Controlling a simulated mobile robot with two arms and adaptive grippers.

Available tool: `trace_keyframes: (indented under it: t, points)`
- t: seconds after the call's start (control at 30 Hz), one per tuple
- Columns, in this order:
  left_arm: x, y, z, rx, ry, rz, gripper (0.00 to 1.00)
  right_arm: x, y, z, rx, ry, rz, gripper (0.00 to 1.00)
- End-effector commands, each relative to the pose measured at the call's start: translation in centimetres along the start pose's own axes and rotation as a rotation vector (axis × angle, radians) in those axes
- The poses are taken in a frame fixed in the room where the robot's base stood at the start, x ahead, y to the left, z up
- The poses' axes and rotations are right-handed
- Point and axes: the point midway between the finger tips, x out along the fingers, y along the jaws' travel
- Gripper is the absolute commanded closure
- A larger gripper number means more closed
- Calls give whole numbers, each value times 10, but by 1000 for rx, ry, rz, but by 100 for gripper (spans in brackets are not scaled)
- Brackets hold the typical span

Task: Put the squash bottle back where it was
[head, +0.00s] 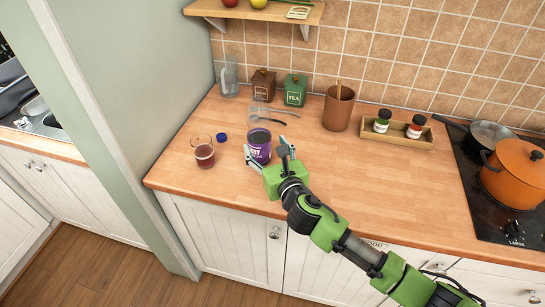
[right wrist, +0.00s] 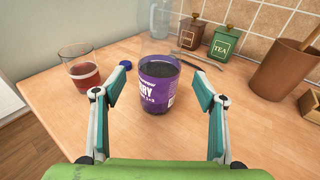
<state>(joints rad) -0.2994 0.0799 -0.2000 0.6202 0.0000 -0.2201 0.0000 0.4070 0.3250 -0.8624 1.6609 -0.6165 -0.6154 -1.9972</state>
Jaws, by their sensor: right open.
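The squash bottle (head: 259,146), with a purple label and dark contents, stands upright on the wooden worktop; it also shows in the right wrist view (right wrist: 157,90). Its clear upper part is hard to make out. My right gripper (head: 265,154) is open at the bottle. In the right wrist view its two fingers (right wrist: 160,98) are spread wide, with the bottle between and slightly beyond their tips, and visible gaps on both sides. A small blue cap (head: 222,137) lies on the worktop left of the bottle. My left gripper is not in view.
A glass of reddish drink (head: 204,152) stands left of the bottle. A spoon (head: 270,121) lies behind it. Brown (head: 264,85) and green TEA (head: 296,90) canisters, a brown utensil pot (head: 338,108) and a spice tray (head: 406,139) line the back. The worktop right of the gripper is clear.

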Motion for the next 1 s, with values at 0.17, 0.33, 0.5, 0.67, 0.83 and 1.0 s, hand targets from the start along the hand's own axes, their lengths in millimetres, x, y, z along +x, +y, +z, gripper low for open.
trace_keyframes:
  t: [0.17,0.33,0.5,0.67,0.83,1.0]
  points:
    - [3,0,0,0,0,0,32,-32,0,-2,-1,1,1,35]
    - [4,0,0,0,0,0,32,-50,0,-1,-1,0,0,35]
    - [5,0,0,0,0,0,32,-55,0,0,-1,-1,0,35]
    - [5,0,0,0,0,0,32,-55,0,0,-1,-1,0,35]
    - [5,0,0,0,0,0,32,-55,0,0,0,-1,0,35]
    - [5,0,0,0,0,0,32,-55,0,0,0,-1,0,35]
